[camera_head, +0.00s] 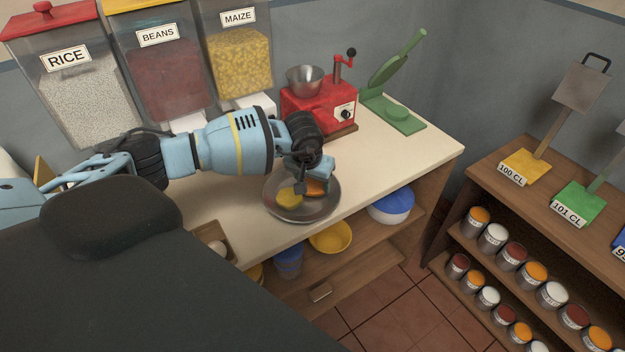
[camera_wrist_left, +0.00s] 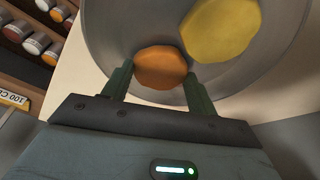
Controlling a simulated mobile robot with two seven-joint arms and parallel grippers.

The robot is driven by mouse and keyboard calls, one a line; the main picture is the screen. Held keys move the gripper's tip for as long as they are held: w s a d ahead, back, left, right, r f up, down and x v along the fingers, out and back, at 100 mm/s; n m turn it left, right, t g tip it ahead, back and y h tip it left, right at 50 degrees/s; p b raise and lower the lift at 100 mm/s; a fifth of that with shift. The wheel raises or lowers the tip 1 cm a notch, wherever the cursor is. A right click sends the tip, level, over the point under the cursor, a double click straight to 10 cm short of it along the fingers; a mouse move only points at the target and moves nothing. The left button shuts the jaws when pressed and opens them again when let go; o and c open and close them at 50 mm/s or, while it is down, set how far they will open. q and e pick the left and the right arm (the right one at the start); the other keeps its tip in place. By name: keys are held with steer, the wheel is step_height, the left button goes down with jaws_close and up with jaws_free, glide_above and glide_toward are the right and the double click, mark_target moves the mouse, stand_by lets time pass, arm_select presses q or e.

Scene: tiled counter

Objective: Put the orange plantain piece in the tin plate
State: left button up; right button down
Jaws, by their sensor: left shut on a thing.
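The tin plate (camera_head: 275,207) is a round grey metal dish near the front edge of the counter. My left gripper (camera_head: 311,188) is over the plate's right part and shut on the orange plantain piece (camera_head: 317,187). In the left wrist view the orange piece (camera_wrist_left: 160,68) sits between the two green fingers of my left gripper (camera_wrist_left: 160,85), with the plate (camera_wrist_left: 113,35) behind it. I cannot tell whether the piece touches the plate. A yellow piece (camera_head: 290,198) lies in the plate, left of the orange one. My right gripper is not in view.
Rice (camera_head: 75,90), beans (camera_head: 160,65) and maize (camera_head: 238,55) dispensers stand at the back left. A red grinder (camera_head: 318,108) and a green press (camera_head: 398,110) stand behind the plate. Bowls (camera_head: 331,238) sit on the shelf below. Bare counter (camera_head: 400,160) lies right of the plate.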

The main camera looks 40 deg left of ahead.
arm_select(q)
steer(key=shift+f, duration=0.1)
steer(key=o, duration=1.1)
steer(key=shift+c, duration=0.2)
steer(key=shift+r, duration=0.35)
steer(key=v, duration=1.1)
steer(key=shift+s+r, duration=0.2)
steer(key=shift+r, duration=0.05)
